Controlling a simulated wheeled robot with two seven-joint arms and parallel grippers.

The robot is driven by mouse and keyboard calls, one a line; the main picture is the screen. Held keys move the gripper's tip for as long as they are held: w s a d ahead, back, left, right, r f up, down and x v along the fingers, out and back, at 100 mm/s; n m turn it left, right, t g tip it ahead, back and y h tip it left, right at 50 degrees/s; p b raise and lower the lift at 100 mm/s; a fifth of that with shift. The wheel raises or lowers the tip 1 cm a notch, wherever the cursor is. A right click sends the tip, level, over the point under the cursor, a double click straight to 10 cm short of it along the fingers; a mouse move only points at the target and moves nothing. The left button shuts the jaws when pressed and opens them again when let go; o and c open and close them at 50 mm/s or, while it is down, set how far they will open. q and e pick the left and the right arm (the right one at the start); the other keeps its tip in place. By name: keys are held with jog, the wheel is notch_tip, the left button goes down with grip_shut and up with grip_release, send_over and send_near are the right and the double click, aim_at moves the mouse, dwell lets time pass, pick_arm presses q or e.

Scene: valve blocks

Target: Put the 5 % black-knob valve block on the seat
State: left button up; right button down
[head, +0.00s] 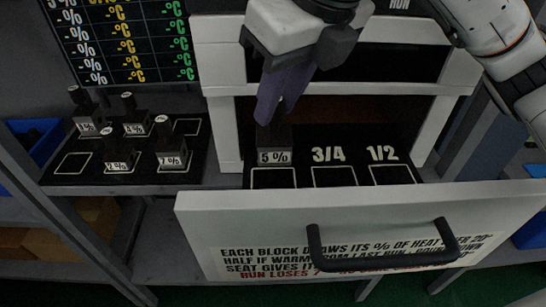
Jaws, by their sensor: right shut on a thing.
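The 5 % valve block (273,157) is dark, with a white "5 %" label on its front. It is upright in the open drawer, at the left end of the row of outlined squares. My right gripper (271,112), with purple fingers, comes down from above and is shut on its top, hiding the knob. A white-outlined square (273,178) shows just in front of the block. Whether the block touches the drawer surface cannot be told. Two more outlined squares, marked 3/4 (334,176) and 1/2 (391,174), are empty. My left gripper is out of view.
A black rack (125,179) on the left holds several black-knob blocks, including 2 % (119,164) and 7 % (172,158), and has two empty outlines. The white drawer front (200,225) has a black handle (382,254). White cabinet posts (224,130) flank the drawer opening.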

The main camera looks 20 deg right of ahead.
aim_at(279, 137)
jog(key=shift+f, duration=3.5)
jog(key=shift+f+b, duration=0.25)
jog(key=shift+b, duration=0.1)
jog(key=c, duration=1.5)
grip_release()
jog(key=shift+r, duration=0.1)
jog(key=shift+r+p, duration=0.25)
jog(key=shift+p, duration=0.2)
jog(key=v, duration=1.1)
jog(key=shift+s+d+r, duration=0.15)
jog(key=shift+s+r, duration=0.1)
jog(key=shift+r, duration=0.05)
